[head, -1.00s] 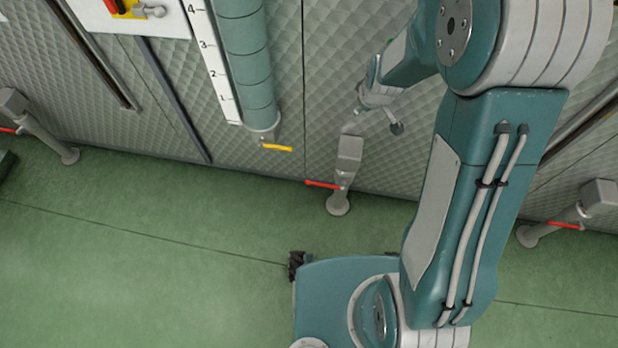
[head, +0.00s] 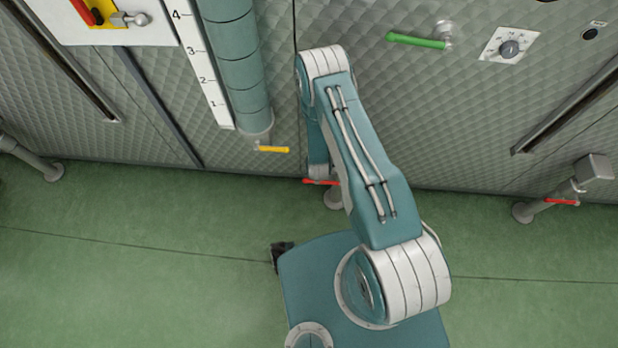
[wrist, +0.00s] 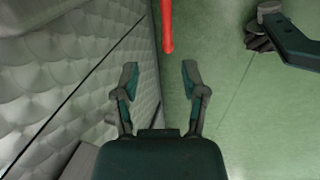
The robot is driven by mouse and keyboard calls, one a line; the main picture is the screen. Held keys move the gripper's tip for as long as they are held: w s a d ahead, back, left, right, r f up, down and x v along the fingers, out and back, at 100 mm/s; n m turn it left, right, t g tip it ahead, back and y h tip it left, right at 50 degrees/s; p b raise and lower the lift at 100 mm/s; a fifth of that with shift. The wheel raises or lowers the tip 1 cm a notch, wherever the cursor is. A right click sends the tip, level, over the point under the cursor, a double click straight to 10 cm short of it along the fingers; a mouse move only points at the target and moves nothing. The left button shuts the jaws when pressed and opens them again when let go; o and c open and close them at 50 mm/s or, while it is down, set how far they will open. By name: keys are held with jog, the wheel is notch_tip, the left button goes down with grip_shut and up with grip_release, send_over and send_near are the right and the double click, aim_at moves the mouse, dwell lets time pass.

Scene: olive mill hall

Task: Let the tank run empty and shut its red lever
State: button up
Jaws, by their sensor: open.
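The red lever (head: 320,181) sticks out left from a grey drain valve low at the quilted metal wall; my arm hides much of that valve. In the wrist view the red lever (wrist: 167,25) points down toward the gap between my fingers, beyond the tips and not touched. My gripper (wrist: 160,78) is open and empty; in the head view my arm hides it. A teal upright tube (head: 233,70) with a white numbered scale (head: 205,75) stands on the wall left of my arm. I cannot tell a liquid level in it.
A yellow lever (head: 273,149) sits under the tube. A green lever (head: 417,41) and a dial (head: 509,48) are on the wall at right. Another red lever (head: 562,202) is on a valve at far right. The green floor (head: 130,270) is clear at left.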

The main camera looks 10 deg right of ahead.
aim_at(324, 182)
jog(key=x, duration=0.8)
jog(key=s+x, duration=0.1)
jog(key=x, duration=0.3)
jog(key=shift+f, duration=0.1)
grip_shut()
